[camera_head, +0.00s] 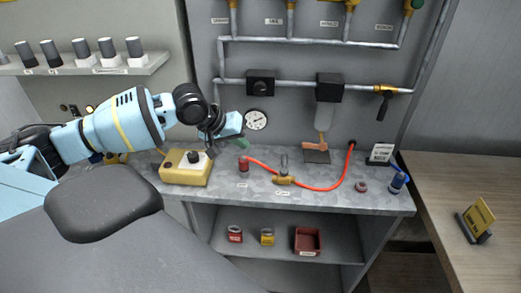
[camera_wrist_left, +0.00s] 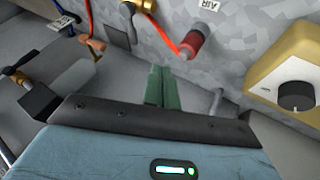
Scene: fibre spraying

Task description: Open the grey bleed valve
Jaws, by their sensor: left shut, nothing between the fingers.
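My left gripper (camera_head: 241,143) is shut and empty, just above the back left of the grey bench top. Its green fingers are pressed together in the left wrist view (camera_wrist_left: 159,86). No part is plainly marked as the grey bleed valve. A grey upright handle (camera_head: 284,163) stands on a brass valve body (camera_head: 283,180), right of the gripper and apart from it. A grey pipe (camera_head: 217,92) comes down the panel behind the gripper. A grey stub (camera_wrist_left: 217,102) shows beside the fingers in the left wrist view; the gripper and wrist hide what is around it in the head view.
A gauge (camera_head: 256,120) and black box (camera_head: 260,83) are on the panel.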

